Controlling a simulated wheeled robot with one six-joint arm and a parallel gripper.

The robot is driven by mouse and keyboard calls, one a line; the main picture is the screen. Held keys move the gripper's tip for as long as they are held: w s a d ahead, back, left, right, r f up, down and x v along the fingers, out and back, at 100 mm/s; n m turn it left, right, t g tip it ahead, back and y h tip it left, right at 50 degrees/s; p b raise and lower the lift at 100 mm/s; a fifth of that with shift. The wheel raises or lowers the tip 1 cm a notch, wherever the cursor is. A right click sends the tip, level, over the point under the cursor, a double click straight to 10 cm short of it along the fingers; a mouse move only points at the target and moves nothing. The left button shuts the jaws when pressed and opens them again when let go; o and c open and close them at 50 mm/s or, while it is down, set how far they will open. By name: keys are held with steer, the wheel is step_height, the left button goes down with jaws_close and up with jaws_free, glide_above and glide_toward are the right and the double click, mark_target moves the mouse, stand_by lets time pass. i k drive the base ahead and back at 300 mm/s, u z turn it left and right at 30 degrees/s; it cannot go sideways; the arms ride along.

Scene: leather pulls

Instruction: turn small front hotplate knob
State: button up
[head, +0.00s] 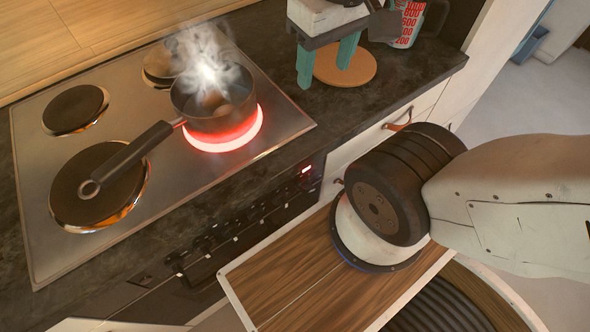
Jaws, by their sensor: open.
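A row of small dark knobs (210,241) runs along the black front panel below the hob. They are too small and dark to tell their markings or turn, or which one is for the small front hotplate. The right front hotplate (256,130) glows red under a steaming dark saucepan (211,118). My gripper (324,76) is open, its two teal fingers apart with nothing seen between them. It is above the counter, right of the hob and away from the knobs.
The saucepan's long handle (130,157) reaches over the large left front hotplate (70,190). A round wooden board (368,73) lies behind my fingers, near a red-lettered jug (408,25). Drawer fronts with leather pulls (398,126) are below the counter.

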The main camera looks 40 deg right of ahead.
mark_target(304, 186)
steer(key=k, duration=1.75)
